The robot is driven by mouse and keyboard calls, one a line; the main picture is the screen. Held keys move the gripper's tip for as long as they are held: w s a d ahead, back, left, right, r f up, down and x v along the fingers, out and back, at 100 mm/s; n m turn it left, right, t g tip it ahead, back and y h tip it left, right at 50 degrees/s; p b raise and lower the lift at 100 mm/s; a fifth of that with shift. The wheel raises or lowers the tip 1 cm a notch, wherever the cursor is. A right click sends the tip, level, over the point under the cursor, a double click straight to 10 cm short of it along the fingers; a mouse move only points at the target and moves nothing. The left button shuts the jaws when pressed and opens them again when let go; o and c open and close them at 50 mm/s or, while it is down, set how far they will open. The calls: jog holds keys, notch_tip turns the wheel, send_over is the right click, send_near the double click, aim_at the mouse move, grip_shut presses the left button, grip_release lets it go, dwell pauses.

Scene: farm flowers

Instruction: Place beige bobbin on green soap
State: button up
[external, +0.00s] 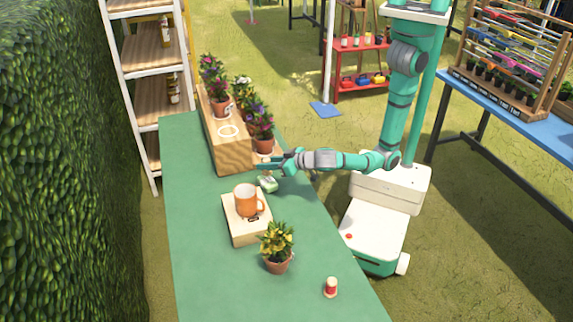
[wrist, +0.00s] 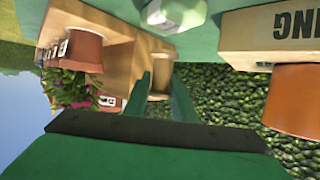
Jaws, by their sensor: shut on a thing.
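My gripper (external: 266,165) is shut on the beige bobbin (wrist: 159,82), which shows between the two green fingers in the wrist view. In the external view the bobbin is too small and covered to make out clearly. The green soap (external: 267,184) is a small pale green block on the table, just below the gripper in the picture. A pale, mottled block at the top of the wrist view (wrist: 172,14) looks like the soap. The bobbin appears apart from it.
The wooden box (external: 232,158) with flower pots stands behind the gripper. A lettered pale box (external: 241,234) bears an orange mug (external: 246,200). A potted yellow plant (external: 277,248) and a red bobbin (external: 331,287) stand nearer the front. The table's left side is clear.

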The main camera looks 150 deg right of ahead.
jog(key=shift+f, duration=1.75)
jog(key=o, duration=1)
jog(key=shift+f, duration=0.1)
jog(key=shift+a+r, duration=0.25)
jog(key=v, duration=1.1)
jog(key=shift+a, duration=0.25)
